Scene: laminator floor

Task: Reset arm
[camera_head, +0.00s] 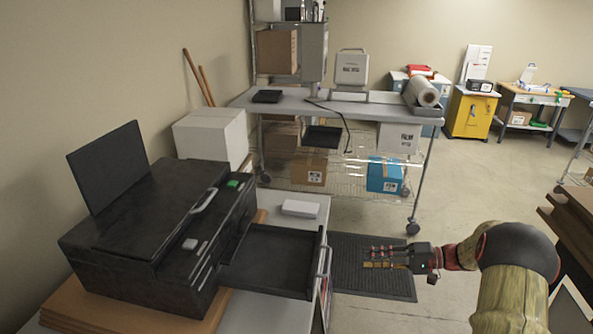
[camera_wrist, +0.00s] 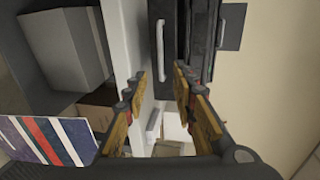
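My gripper (camera_head: 368,258) is held out to the left at the end of my arm, at the right of the head view. It is above the dark floor mat (camera_head: 395,285), to the right of the black machine (camera_head: 165,225) and its open tray (camera_head: 268,262). In the wrist view, my gripper (camera_wrist: 158,88) shows two fingers spread apart with a clear gap. Nothing is between them. The machine's front with a long handle (camera_wrist: 160,50) shows beyond the fingertips.
A small white box (camera_head: 300,208) lies on the table behind the tray. A grey wheeled table (camera_head: 380,108) stands behind, with boxes beneath it. Brown stacked boards (camera_head: 570,235) are close to my arm at the right. The floor beyond the mat is clear.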

